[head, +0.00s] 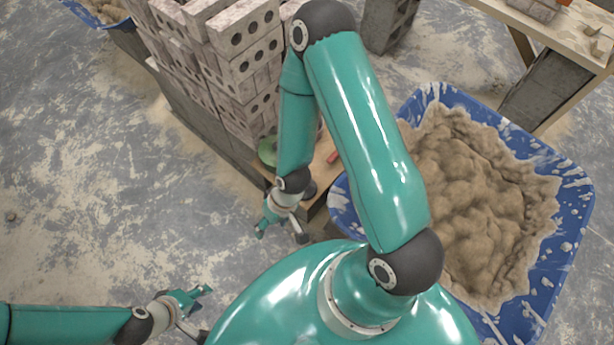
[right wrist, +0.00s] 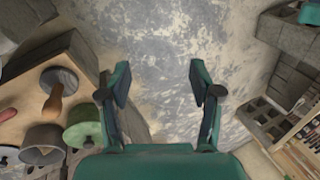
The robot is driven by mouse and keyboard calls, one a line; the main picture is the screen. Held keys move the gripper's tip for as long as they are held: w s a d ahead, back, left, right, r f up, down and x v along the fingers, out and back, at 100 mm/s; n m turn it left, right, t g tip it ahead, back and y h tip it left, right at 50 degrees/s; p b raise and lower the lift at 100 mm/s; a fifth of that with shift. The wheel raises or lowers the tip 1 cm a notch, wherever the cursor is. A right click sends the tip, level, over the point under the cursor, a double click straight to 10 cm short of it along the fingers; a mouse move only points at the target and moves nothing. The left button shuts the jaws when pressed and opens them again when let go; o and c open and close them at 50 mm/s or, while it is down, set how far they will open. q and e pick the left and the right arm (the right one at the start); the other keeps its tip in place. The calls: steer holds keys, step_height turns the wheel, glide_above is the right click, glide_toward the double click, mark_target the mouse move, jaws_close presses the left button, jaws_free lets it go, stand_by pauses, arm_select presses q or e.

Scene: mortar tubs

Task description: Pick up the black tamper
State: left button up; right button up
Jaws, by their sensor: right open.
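In the right wrist view, a dark grey round disc with a reddish-brown handle (right wrist: 59,82) sits on a wooden board at the left; it looks like the black tamper, though I cannot be sure. A grey round piece (right wrist: 42,142) and a green round piece (right wrist: 84,127) are beside it. My right gripper (head: 283,231) is open and empty beside the board; its spread fingers (right wrist: 160,84) have only floor between them, with these pieces left of them. In the head view my right arm hides most of the board. My left gripper (head: 202,310) is open and empty at the lower left.
A stack of perforated bricks (head: 235,70) stands behind the board. A blue tub (head: 572,215) of sandy mortar is at the right. A workbench (head: 560,30) is at the upper right.

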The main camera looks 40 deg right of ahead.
steer(key=w+d+f+n+h+b, duration=0.1)
steer(key=w+d+n+b, duration=0.2)
steer(key=w+d+b, duration=0.7)
steer(key=s+d+r+n+h+b, duration=0.1)
steer(key=d+r+b, duration=0.1)
steer(key=d+b, duration=0.25)
steer(key=s+d+r+n+h+b, duration=0.1)
steer(key=s+d+r+h+b, duration=0.15)
steer(key=d, duration=0.35)
steer(key=shift+t+y, duration=0.3)
steer(key=shift+y, duration=0.15)
steer(key=f+b, duration=0.1)
steer(key=f, duration=0.2)
steer(key=w+f+b, duration=0.1)
steer(key=f, duration=0.3)
steer(key=f+b, duration=0.1)
steer(key=f, duration=0.3)
steer(key=shift+w+a+f, duration=0.2)
steer(key=shift+w, duration=0.2)
step_height(320, 180, down, 5)
steer(key=shift+s+a+r+b, duration=0.1)
steer(key=shift+r+b, duration=0.1)
steer(key=shift+b, duration=1)
steer(key=shift+f, duration=0.4)
steer(key=shift+r, duration=0.1)
jaws_close()
